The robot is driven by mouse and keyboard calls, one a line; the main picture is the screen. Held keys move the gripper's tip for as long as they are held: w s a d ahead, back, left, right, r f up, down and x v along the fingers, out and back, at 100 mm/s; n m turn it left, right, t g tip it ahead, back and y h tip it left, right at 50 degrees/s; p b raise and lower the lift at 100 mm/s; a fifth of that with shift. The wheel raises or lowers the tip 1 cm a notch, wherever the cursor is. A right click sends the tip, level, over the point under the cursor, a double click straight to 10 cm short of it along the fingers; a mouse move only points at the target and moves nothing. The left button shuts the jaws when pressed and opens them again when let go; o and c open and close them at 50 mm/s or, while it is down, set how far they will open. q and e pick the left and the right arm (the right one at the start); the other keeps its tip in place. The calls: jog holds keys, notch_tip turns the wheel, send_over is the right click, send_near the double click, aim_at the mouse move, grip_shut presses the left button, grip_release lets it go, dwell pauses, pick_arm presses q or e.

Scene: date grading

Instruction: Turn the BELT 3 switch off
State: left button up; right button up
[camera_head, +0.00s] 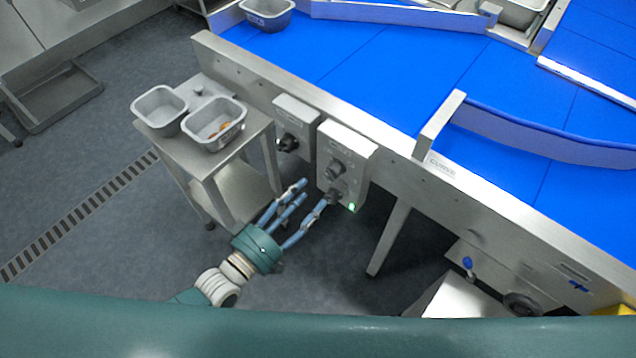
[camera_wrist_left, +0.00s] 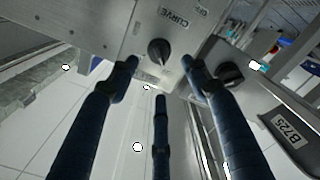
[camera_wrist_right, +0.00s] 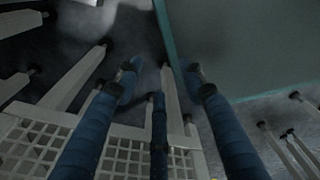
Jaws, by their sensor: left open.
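I cannot read BELT 3 on either. In the left wrist view a dark knob (camera_wrist_left: 160,50) by a CURVE label shows between the fingertips; contact is unclear. My right gripper (camera_wrist_right: 160,72) is open and empty.
A steel stand (camera_head: 245,150) left of the boxes carries two grey tubs, one (camera_head: 160,110) apparently empty, the other (camera_head: 232,136) holding a few brown pieces. Blue belts (camera_head: 370,60) run above the boxes. A conveyor leg (camera_head: 390,240) stands right of my left gripper.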

pick_arm(q)
jog(key=shift+v, duration=1.2)
jog(key=s+a+f+m+g+y, duration=0.1)
jog(key=s+a+f+g+y, duration=0.2)
jog(key=f, duration=0.8)
jog(key=s+a+f+m+g+y, duration=0.1)
jog(key=s+a+f+y, duration=0.15)
jog(key=a+f, duration=0.55)
jog(key=s+a+f+m+g+y, duration=0.2)
jog(key=s+f, duration=0.1)
jog(key=f, duration=1)
jog(key=s+a+f+m+g+y, duration=0.1)
jog(key=s+f+g, duration=0.2)
jog(key=s+f, duration=0.4)
jog(key=s+a+f+m+g+y, duration=0.1)
jog(key=s+f+g, duration=0.3)
jog(key=s, duration=1.6)
notch_tip(320, 180, down, 3)
jog(key=shift+s+a+r+m+g+y, duration=0.1)
jog(key=shift+s+a+m+g+y, duration=0.25)
jog(key=shift+a+y, duration=0.35)
jog(key=shift+a, duration=0.1)
